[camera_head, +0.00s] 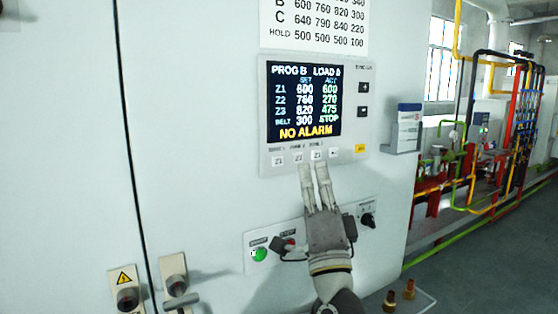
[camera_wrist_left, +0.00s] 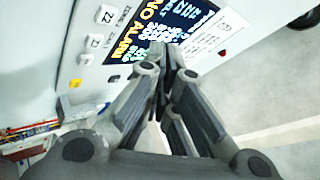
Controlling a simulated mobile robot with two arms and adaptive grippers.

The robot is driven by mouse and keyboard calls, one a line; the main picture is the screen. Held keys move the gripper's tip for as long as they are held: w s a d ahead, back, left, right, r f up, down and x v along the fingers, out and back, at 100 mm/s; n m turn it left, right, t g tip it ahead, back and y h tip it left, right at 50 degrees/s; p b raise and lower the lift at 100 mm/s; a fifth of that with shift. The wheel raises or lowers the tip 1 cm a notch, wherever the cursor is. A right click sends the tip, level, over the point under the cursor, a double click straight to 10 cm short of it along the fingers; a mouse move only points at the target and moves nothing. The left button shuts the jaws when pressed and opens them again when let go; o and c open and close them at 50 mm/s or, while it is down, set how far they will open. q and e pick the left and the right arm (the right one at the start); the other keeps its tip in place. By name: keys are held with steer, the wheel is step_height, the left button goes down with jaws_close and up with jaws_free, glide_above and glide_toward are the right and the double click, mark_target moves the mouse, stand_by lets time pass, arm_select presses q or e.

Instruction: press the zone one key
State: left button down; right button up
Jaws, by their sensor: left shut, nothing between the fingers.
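The zone one key, marked Z1 (camera_head: 278,160), is the leftmost white key in the row under the control panel's screen (camera_head: 304,102).
The screen reads NO ALARM, and its belt line shows STOP. Below, a plate holds a green button (camera_head: 259,254), a red button (camera_head: 290,242) partly behind my gripper, and a black knob (camera_head: 367,220). A grey box (camera_head: 405,130) sits right of the panel.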

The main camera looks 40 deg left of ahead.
mark_target(295, 168)
arm_select(q)
steer(key=shift+w+a+b, duration=0.15)
steer(key=shift+w+a, duration=0.25)
steer(key=shift+a, duration=0.55)
steer(key=shift+w+a+b, duration=0.1)
steer(key=shift+w+a, duration=0.3)
steer(key=shift+a, duration=0.55)
steer(key=shift+w+a+b, duration=0.15)
steer(key=shift+w+a, duration=0.25)
steer(key=shift+a, duration=0.55)
steer(key=shift+a, duration=0.15)
steer(key=shift+a+b, duration=0.15)
steer(key=shift+b, duration=0.15)
steer(key=shift+w+a, duration=0.1)
steer(key=shift+w+a+b, duration=0.15)
steer(key=shift+a+b, duration=0.15)
steer(key=shift+a, duration=0.05)
steer(key=shift+s+d, duration=0.3)
steer(key=shift+d, duration=0.4)
